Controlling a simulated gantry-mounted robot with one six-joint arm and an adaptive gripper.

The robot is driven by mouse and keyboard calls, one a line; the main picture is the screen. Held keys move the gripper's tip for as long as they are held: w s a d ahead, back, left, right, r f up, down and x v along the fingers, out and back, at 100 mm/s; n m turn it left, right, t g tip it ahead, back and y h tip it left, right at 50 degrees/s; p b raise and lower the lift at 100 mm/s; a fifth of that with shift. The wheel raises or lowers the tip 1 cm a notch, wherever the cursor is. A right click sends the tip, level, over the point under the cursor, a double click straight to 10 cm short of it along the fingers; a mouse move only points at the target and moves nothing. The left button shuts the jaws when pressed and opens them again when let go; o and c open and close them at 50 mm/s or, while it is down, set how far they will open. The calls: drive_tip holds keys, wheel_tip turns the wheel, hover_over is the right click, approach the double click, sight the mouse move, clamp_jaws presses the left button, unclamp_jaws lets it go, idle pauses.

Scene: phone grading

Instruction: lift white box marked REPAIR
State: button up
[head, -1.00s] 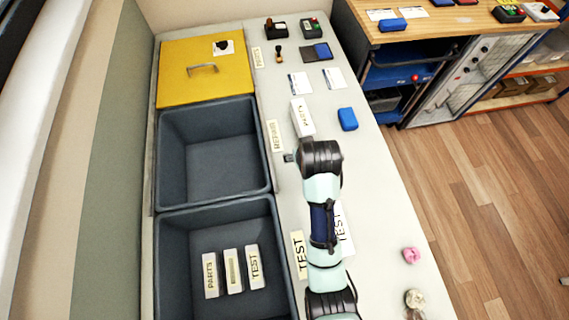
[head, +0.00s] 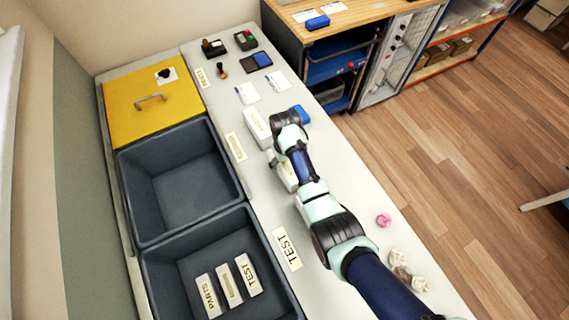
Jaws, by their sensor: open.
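A white box (head: 287,177) lies on the counter, partly covered by my arm; its marking cannot be read. My gripper (head: 272,158) is beside the far end of this box, low over the counter and mostly hidden by my wrist. It is open, and I cannot tell whether it touches the box. Another white box (head: 257,127) marked PARTS lies just beyond my wrist. A label strip (head: 236,147) lies flat to the left of my gripper, its text too small to read now.
An empty grey bin (head: 128,207) stands left. A nearer grey bin (head: 153,292) holds three white boxes, two marked PARTS and TEST. A yellow lidded bin (head: 128,112) is at the back. A TEST label (head: 286,248), a blue item (head: 300,114) and a pink lump (head: 383,220) lie on the counter.

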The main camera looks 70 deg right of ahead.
wheel_tip(320, 180, down, 2)
drive_tip(key=shift+f, duration=0.15)
drive_tip(key=c, duration=1.5)
wheel_tip(320, 180, up, 20)
drive_tip(key=p, duration=0.8)
